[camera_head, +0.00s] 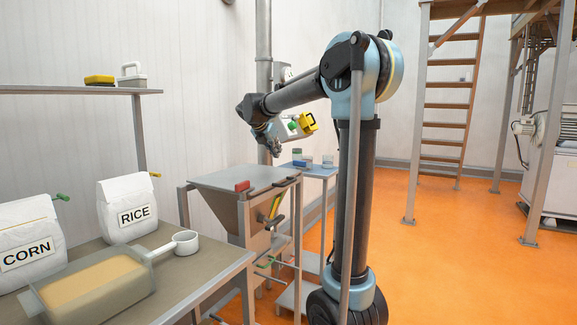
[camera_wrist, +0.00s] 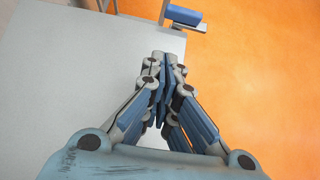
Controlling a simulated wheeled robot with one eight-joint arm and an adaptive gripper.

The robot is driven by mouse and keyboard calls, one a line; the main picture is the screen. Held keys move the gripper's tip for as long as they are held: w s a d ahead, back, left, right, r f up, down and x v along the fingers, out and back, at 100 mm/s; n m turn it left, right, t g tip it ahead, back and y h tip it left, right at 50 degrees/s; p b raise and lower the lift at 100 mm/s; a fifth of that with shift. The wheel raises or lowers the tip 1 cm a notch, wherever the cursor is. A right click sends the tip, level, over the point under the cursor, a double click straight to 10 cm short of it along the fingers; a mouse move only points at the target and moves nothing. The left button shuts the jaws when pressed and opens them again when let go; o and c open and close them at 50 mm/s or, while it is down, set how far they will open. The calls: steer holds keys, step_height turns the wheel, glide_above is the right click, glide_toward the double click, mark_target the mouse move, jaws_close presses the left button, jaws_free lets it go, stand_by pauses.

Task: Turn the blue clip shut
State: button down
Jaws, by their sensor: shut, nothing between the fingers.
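My gripper (camera_head: 276,149) is shut and empty, held in the air above the metal hopper in the head view. In the wrist view its closed fingers (camera_wrist: 161,58) point toward the top of the picture over a pale grey surface (camera_wrist: 70,65). A blue block-shaped piece (camera_wrist: 182,15) sits beside a grey metal bar at that surface's edge, beyond my fingertips and apart from them. It may be the blue clip, but I cannot tell for sure. A small blue piece (camera_head: 299,163) also shows at the small table; whether it is the same thing is unclear.
The hopper (camera_head: 220,182) has a red piece on its rim. A small blue-topped table (camera_head: 318,172) with jars stands behind it. Corn (camera_head: 28,232) and rice (camera_head: 128,208) bags, a bin and a scoop stand on the left table. Orange floor is open at right.

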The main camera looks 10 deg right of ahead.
steer(key=shift+f, duration=0.1)
glide_toward(290, 170)
steer(key=x, duration=0.4)
steer(key=shift+w+f, duration=0.3)
steer(key=shift+w+d+r, duration=0.1)
steer(key=shift+w+d, duration=0.4)
steer(key=shift+w, duration=0.3)
steer(key=shift+w+d, duration=0.55)
steer(key=shift+w, duration=0.25)
steer(key=shift+d, duration=0.2)
